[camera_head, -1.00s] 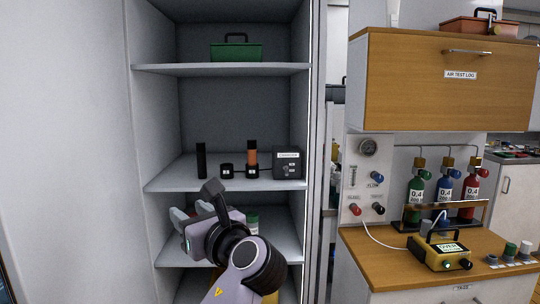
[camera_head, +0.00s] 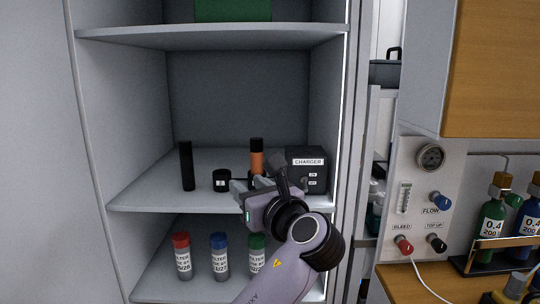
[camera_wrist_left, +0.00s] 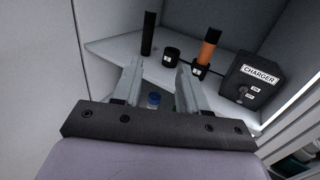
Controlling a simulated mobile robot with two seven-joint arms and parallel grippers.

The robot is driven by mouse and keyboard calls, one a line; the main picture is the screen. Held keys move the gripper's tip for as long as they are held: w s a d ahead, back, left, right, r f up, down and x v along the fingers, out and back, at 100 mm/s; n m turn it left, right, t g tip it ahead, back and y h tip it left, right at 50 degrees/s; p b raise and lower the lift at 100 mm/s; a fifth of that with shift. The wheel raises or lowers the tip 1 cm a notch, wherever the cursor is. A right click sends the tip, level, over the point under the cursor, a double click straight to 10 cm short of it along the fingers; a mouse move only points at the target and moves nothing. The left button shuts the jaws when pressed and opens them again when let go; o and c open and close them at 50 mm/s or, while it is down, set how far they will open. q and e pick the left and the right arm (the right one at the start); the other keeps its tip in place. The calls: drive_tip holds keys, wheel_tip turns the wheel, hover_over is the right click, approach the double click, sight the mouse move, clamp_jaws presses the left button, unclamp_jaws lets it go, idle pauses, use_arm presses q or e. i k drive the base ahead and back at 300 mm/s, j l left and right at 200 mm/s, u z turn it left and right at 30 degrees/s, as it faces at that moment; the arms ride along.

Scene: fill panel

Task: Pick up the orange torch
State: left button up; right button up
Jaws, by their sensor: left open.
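The orange torch (camera_head: 257,161) stands upright on the middle shelf of the cabinet, with a black top and a black base or holder. In the head view my gripper hides its lower part. My left gripper (camera_head: 249,188) is open and empty, in front of the shelf and apart from the torch. In the wrist view the left gripper's fingers (camera_wrist_left: 158,68) point toward the black cup, left of the torch. My right gripper is not in view.
A black torch (camera_head: 187,166) and a short black cup (camera_head: 222,181) stand left of the orange torch. A black charger box (camera_head: 307,168) is close on its right. Filter bottles (camera_head: 219,256) stand on the shelf below. The cabinet's right side wall edges the space.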

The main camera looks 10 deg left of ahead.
sight(256, 143)
drive_tip(key=i+j, duration=0.2)
drive_tip(key=i, duration=0.25)
drive_tip(key=i+j+z, duration=0.15)
drive_tip(key=i, duration=0.25)
drive_tip(key=j, duration=0.1)
